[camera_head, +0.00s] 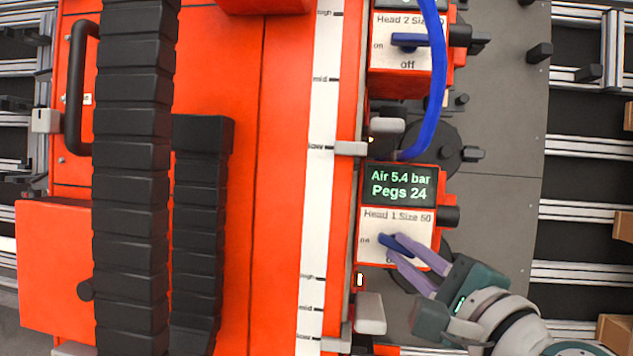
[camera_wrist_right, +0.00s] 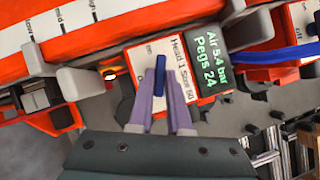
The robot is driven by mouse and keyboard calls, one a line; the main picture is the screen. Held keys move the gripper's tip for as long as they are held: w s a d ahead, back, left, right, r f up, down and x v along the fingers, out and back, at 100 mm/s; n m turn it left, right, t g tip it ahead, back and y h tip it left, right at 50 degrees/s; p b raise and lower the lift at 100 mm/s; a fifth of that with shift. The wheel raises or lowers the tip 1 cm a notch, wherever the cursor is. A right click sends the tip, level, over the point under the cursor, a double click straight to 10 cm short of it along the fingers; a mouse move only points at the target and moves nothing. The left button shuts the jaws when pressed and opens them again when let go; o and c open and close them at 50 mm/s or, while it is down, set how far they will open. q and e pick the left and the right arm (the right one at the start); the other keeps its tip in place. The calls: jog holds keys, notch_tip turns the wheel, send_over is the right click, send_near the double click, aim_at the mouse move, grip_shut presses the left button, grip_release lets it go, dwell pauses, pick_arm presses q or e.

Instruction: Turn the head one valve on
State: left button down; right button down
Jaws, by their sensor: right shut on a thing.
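The head one valve is a blue lever (camera_head: 403,244) on the white "Head 1 Size 50" plate (camera_head: 400,216), below a dark display reading "Air 5.4 bar, Pegs 24" (camera_head: 399,186). My right gripper (camera_head: 391,243) comes in from the lower right, its purple fingers shut on the lever. In the right wrist view the lever (camera_wrist_right: 160,70) stands between the fingertips (camera_wrist_right: 161,88). My left gripper is not in view.
A "Head 2 Size" plate (camera_head: 394,22) with its own level blue lever (camera_head: 410,41) sits above. A blue hose (camera_head: 438,75) runs down past it to the display box. Orange machine panels (camera_head: 275,130) fill the left; a grey plate (camera_head: 505,120) lies right.

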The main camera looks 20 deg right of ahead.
jog(key=shift+w+d+r+n+g+y+p, duration=0.15)
jog(key=shift+n+g+y+p, duration=0.3)
jog(key=shift+n+p, duration=0.8)
jog(key=shift+s+a+r+n+g+y+p, duration=0.1)
jog(key=shift+n+g+y+p, duration=0.3)
jog(key=shift+n+p, duration=0.85)
jog(key=c, duration=0.9)
grip_release()
jog(key=shift+o, duration=0.2)
